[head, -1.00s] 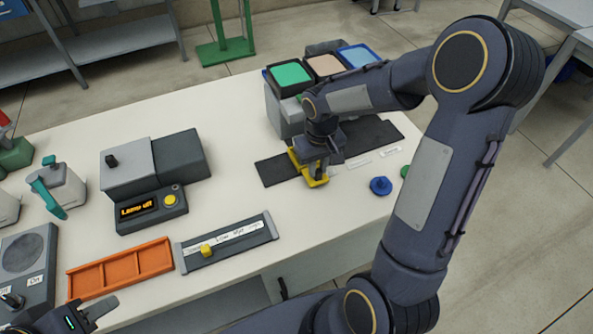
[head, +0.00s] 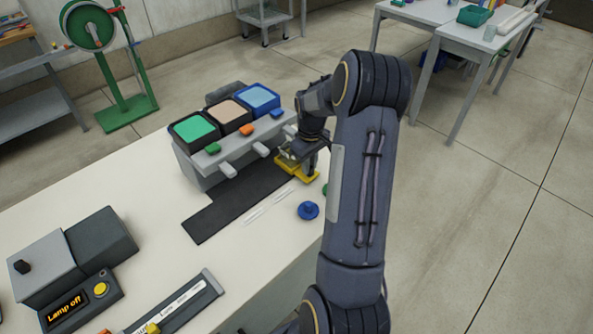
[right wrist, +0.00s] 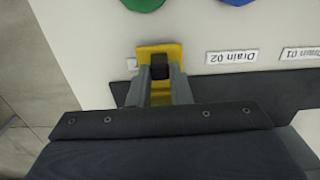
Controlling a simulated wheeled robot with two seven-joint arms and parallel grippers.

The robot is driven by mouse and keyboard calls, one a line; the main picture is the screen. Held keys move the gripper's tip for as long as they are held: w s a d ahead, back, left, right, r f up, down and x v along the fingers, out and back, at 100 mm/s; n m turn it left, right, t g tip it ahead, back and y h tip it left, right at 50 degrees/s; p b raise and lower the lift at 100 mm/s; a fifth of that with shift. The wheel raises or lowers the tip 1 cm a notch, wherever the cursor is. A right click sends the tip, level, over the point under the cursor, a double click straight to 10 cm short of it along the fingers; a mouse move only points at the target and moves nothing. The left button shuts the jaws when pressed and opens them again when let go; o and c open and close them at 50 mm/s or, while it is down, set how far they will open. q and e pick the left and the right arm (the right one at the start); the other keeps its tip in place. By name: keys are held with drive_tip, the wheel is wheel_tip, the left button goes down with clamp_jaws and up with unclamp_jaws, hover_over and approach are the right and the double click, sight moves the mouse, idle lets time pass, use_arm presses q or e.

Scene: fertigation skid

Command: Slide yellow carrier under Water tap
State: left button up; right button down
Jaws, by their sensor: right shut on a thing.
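The yellow carrier (head: 309,177) is at the right end of the dark track (head: 225,212), below the right side of the tank unit. In the right wrist view it shows as a yellow plate (right wrist: 148,50) with a dark upright part (right wrist: 160,68). My right gripper (right wrist: 160,76) is shut on the carrier at that part; my arm partly hides it in the head view. The tank unit (head: 202,177) has green, beige and blue tops, with small taps along its front. No Water label is readable, and the rightmost tap area is partly hidden. My left gripper is out of view.
A blue knob (head: 308,210) and a partly hidden green knob stand on the table before the track. Labels reading Drain 02 (right wrist: 231,57) and Drain 01 (right wrist: 303,53) lie beside the track. A "Lamp off" box (head: 67,308) stands at the left.

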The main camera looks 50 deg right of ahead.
drive_tip(key=shift+d+r, duration=0.1)
drive_tip(key=shift+d, duration=0.7)
drive_tip(key=c, duration=1.3)
unclamp_jaws()
wheel_tip(320, 180, up, 8)
drive_tip(key=shift+f, duration=0.15)
